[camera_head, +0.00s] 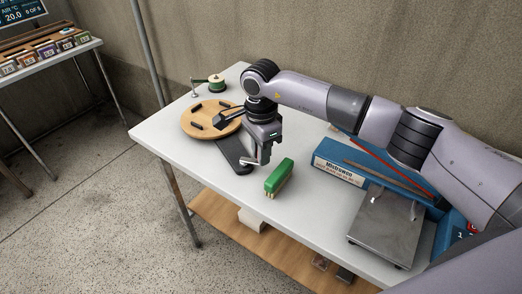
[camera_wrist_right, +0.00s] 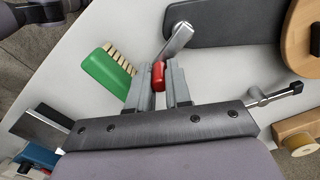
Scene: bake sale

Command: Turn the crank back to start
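The crank has a flat metal arm (camera_wrist_right: 178,40) and a red knob (camera_wrist_right: 158,74), seen in the right wrist view. Its arm sits at the end of a dark, rounded bar (camera_wrist_right: 225,22), which in the head view (camera_head: 234,156) runs out from under a round wooden disc (camera_head: 191,120) with dark pegs. My right gripper (camera_head: 262,158) is low over the near end of the bar. In the right wrist view its fingers (camera_wrist_right: 160,88) stand on both sides of the red knob and appear closed on it. The knob is hidden in the head view. My left gripper is not visible.
A green brush (camera_head: 279,178) lies close to my right gripper; it also shows in the wrist view (camera_wrist_right: 105,72). A green spool stand (camera_head: 216,83) is behind the disc. A blue box (camera_head: 342,168) and a metal-topped scale (camera_head: 386,228) stand to the right on the white table (camera_head: 170,142).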

